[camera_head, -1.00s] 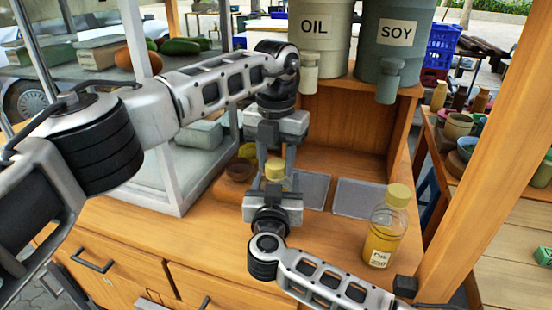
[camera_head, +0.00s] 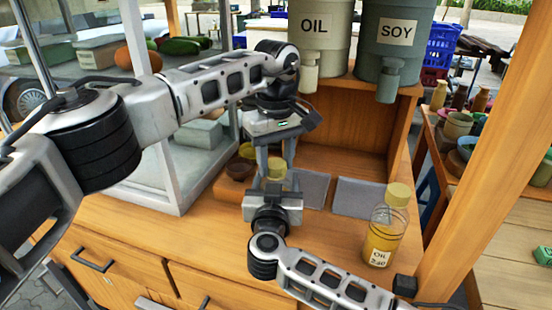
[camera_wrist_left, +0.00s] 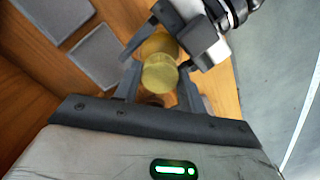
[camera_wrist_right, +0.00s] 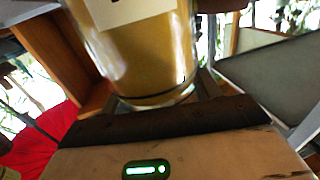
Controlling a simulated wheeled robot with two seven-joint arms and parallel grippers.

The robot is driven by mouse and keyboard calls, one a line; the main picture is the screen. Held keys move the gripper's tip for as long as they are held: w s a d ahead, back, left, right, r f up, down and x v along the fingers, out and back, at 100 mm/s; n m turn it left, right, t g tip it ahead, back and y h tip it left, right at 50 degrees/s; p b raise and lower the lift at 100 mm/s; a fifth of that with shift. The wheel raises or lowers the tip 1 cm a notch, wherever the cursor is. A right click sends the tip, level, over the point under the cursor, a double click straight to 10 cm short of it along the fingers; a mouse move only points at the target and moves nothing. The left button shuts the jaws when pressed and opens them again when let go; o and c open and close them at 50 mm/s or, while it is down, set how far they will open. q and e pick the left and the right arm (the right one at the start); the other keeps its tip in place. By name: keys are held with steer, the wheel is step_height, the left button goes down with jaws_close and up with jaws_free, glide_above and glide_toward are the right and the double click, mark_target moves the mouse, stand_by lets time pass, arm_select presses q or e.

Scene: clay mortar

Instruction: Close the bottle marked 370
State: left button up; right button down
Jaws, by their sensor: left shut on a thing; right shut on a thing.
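A bottle of yellow liquid with a pale label (camera_wrist_right: 135,10) is held in my right gripper (camera_head: 272,188), whose arm comes from below; the number on its label cannot be read. Its yellow cap (camera_head: 276,166) shows at the top of the bottle. My left gripper (camera_head: 276,160) points down from above and is shut on the cap. In the left wrist view the cap (camera_wrist_left: 160,73) sits between the left fingers, with the right gripper (camera_wrist_left: 175,45) around the bottle just beyond it. Whether the cap is tight cannot be told.
Another capped bottle (camera_head: 384,225), labelled oil with a number like 240, stands at the right of the wooden counter. Two grey pads (camera_head: 356,197) lie behind. OIL (camera_head: 317,30) and SOY (camera_head: 397,35) dispensers stand above on the shelf. A glass case is at left.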

arm_select(q)
steer(key=o, duration=1.2)
step_height(320, 180, up, 12)
arm_select(e)
steer(key=shift+c, duration=1.4)
jaws_free()
steer(key=shift+s, duration=0.1)
arm_select(q)
steer(key=shift+r+p, duration=0.35)
arm_select(e)
steer(key=s+a, duration=0.1)
steer(key=s, duration=1.4)
steer(key=shift+s+a, duration=0.2)
steer(key=shift+s, duration=0.15)
